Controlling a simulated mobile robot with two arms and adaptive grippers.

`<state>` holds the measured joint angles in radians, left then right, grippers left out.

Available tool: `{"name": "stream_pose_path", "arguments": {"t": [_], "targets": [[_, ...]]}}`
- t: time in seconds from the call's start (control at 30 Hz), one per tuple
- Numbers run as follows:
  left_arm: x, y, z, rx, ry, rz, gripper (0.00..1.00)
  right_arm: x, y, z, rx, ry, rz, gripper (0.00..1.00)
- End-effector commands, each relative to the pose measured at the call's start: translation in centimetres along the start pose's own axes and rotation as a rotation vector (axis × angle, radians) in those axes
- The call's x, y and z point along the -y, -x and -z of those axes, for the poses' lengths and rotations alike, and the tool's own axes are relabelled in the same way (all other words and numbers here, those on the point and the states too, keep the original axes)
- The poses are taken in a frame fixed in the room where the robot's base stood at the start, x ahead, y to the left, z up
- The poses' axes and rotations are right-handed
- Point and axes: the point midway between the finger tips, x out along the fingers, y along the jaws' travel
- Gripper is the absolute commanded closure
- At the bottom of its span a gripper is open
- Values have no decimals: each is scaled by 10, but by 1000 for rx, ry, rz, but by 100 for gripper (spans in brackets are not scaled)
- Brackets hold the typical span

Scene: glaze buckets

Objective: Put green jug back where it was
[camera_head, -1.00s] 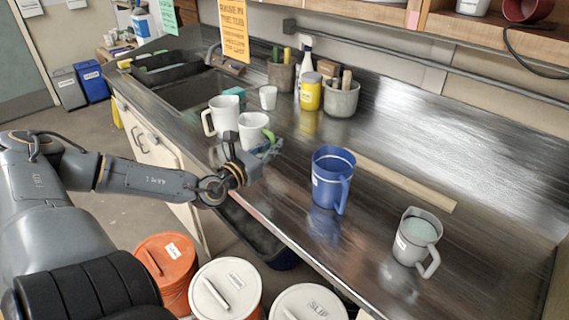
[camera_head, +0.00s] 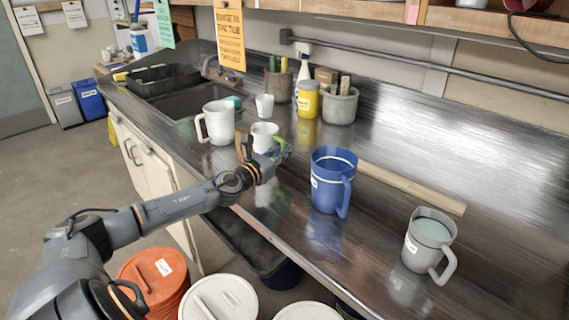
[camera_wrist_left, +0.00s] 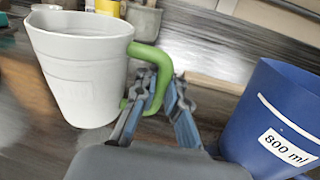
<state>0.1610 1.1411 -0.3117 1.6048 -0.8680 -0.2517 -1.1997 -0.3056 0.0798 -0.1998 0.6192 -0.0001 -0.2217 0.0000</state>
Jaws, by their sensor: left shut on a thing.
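The green jug is a white jug with a green handle (camera_head: 264,134). It stands out large at the left of the left wrist view (camera_wrist_left: 80,75), roughly upright. My left gripper (camera_head: 278,153) is at its handle side, between it and the blue jug (camera_head: 332,180). In the left wrist view the fingers (camera_wrist_left: 163,98) are shut around the lower part of the green handle. The gripper hides part of the jug's lower side in the head view, so its height over the counter is hard to tell. My right gripper is not in view.
A larger white jug (camera_head: 217,122) stands left of the green-handled one. A small white cup (camera_head: 265,106), a yellow jar (camera_head: 307,100) and a grey pot (camera_head: 340,103) stand behind. A grey jug (camera_head: 428,242) is at the right. A wooden strip (camera_head: 415,187) lies behind the blue jug.

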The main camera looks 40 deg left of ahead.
Motion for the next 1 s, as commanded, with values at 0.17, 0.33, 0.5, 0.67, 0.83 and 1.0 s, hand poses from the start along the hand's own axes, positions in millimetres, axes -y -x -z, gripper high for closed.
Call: {"name": "stream_pose_path", "arguments": {"t": [0.17, 0.33, 0.5, 0.67, 0.83, 1.0], "targets": [[-1, -9, 15, 0, 3, 0, 100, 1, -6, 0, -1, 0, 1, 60], [1, -8, 39, -1, 3, 1, 100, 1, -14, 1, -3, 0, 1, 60], [0, -8, 40, -1, -2, 0, 100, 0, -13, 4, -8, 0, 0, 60], [1, -7, 41, -1, -1, 1, 100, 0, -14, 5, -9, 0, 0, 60], [1, -7, 42, -1, -1, 1, 71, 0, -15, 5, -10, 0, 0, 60], [1, -7, 42, -1, -1, 1, 66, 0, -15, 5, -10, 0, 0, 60]]}}
